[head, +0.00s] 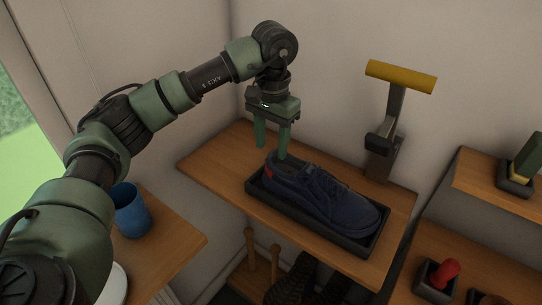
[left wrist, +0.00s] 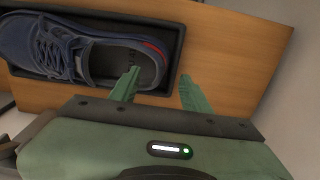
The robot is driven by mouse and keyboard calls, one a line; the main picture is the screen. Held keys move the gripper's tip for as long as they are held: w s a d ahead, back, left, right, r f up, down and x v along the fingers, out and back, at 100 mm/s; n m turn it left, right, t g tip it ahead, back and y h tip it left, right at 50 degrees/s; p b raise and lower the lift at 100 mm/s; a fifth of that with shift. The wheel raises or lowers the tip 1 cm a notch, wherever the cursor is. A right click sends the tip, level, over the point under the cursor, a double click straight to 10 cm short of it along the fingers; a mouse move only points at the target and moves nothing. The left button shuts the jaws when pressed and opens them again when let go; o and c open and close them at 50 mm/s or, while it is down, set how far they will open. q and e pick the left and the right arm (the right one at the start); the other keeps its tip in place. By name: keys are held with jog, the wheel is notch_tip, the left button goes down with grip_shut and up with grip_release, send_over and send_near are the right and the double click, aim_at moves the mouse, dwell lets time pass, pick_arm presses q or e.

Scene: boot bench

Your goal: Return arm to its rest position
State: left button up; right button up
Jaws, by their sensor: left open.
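My left gripper (head: 272,148) hangs down above the heel end of a dark blue shoe (head: 328,196), with its two green fingers apart and nothing held between them. The shoe lies in a black tray (head: 262,194) on a wooden shelf (head: 212,165). In the left wrist view the shoe (left wrist: 42,50) is at the upper left, and my open fingers (left wrist: 158,88) show with one over the tray's heel end and one over bare wood. Whether a finger touches the shoe cannot be told. My right gripper is not in view.
A blue cup (head: 131,212) stands on a lower wooden surface at left. At right, shelves hold small black holders, one with a red knob (head: 445,271). Wooden pegs (head: 251,250) and dark boots (head: 292,283) are below.

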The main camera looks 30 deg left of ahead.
pick_arm(q)
jog(key=shift+r, duration=1.7)
